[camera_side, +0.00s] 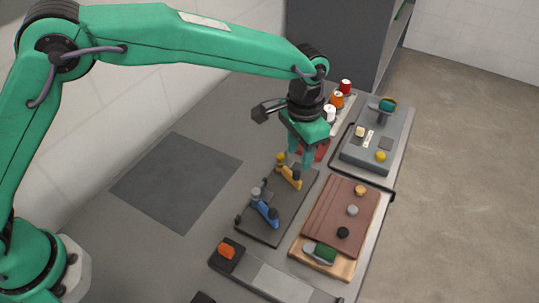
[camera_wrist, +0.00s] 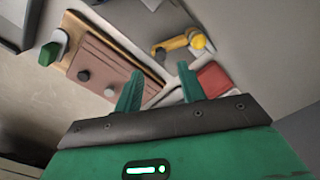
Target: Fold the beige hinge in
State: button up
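I cannot pick out a clearly beige hinge. The nearest in colour are a small cream block (camera_side: 360,132) on the grey box and a tan board (camera_side: 336,264) under a brown panel (camera_side: 338,218). A yellow hinged lever (camera_side: 290,178) and a blue one (camera_side: 265,212) stand on a dark plate (camera_side: 254,228). My gripper (camera_side: 299,165) points down just above the yellow lever's far side. In the wrist view, my gripper (camera_wrist: 160,68) is open, with nothing between its fingers. The yellow lever (camera_wrist: 178,44) lies beyond the fingertips, and the brown panel (camera_wrist: 112,66) is left.
A red block (camera_wrist: 214,80) is close to the right finger. The grey box (camera_side: 380,151) carries a yellow knob (camera_side: 381,156). An orange switch (camera_side: 227,251) is in front. Red, orange and white knobs (camera_side: 338,100) stand at the back. A grey mat (camera_side: 177,180) is bare.

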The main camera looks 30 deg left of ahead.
aim_at(297, 172)
jog(key=shift+f, duration=2.9)
grip_shut()
